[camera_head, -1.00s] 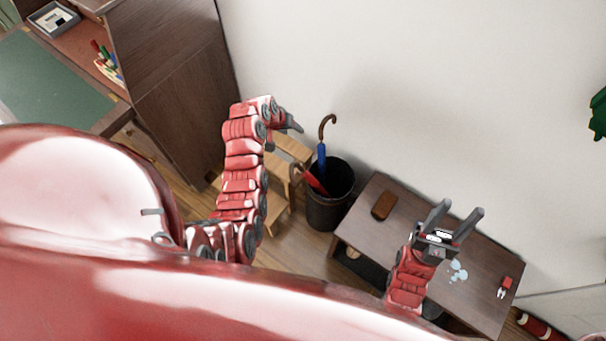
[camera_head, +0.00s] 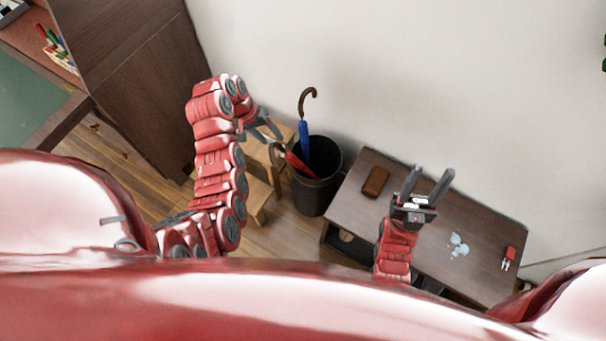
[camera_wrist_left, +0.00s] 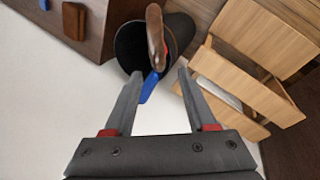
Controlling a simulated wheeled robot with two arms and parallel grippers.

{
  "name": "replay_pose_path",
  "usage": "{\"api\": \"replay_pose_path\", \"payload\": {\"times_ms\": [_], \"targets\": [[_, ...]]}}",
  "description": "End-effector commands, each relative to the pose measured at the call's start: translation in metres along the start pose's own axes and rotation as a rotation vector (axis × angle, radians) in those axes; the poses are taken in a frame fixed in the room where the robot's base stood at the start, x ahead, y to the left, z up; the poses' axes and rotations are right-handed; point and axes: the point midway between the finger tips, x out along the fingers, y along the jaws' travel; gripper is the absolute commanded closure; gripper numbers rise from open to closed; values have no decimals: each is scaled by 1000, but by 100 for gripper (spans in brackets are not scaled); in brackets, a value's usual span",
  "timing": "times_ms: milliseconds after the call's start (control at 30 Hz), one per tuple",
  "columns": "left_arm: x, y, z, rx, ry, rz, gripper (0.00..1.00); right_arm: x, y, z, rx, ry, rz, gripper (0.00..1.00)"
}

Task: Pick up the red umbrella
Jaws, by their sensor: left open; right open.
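The red umbrella (camera_head: 298,165) leans in a dark bin (camera_head: 330,190), its curved brown handle over the left rim. A blue umbrella (camera_head: 304,137) stands upright behind it. My left gripper (camera_head: 272,130) is open and empty, just above and left of the red umbrella's handle. In the left wrist view, a brown handle (camera_wrist_left: 156,38) lies just beyond and between the open fingertips (camera_wrist_left: 160,72); I cannot tell which umbrella it belongs to. Blue fabric (camera_wrist_left: 149,88) shows between the fingers. My right gripper (camera_head: 428,180) is open and empty over the low table.
A wooden step stool (camera_head: 258,200) stands left of the bin. The low dark table (camera_head: 470,235) on the right holds a brown case (camera_head: 375,182) and a small red item (camera_head: 510,254). A wooden cabinet (camera_head: 130,70) is at left; the wall is behind.

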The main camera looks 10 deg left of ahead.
Motion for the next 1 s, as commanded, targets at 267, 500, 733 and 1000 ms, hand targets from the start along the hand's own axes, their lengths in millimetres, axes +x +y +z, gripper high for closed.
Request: {"api": "replay_pose_path", "payload": {"times_ms": [267, 500, 733, 1000], "targets": [[28, 1, 1, 1, -3, 1, 44, -4, 0, 1, 0, 0, 0, 50], [57, 1, 1, 0, -3, 1, 44, 4, 0, -1, 0, 0, 0, 50], [74, 0, 0, -1, 1, 0, 44, 4, 0, -1, 0, 0, 0, 50], [74, 0, 0, -1, 1, 0, 67, 4, 0, -1, 0, 0, 0, 50]]}}
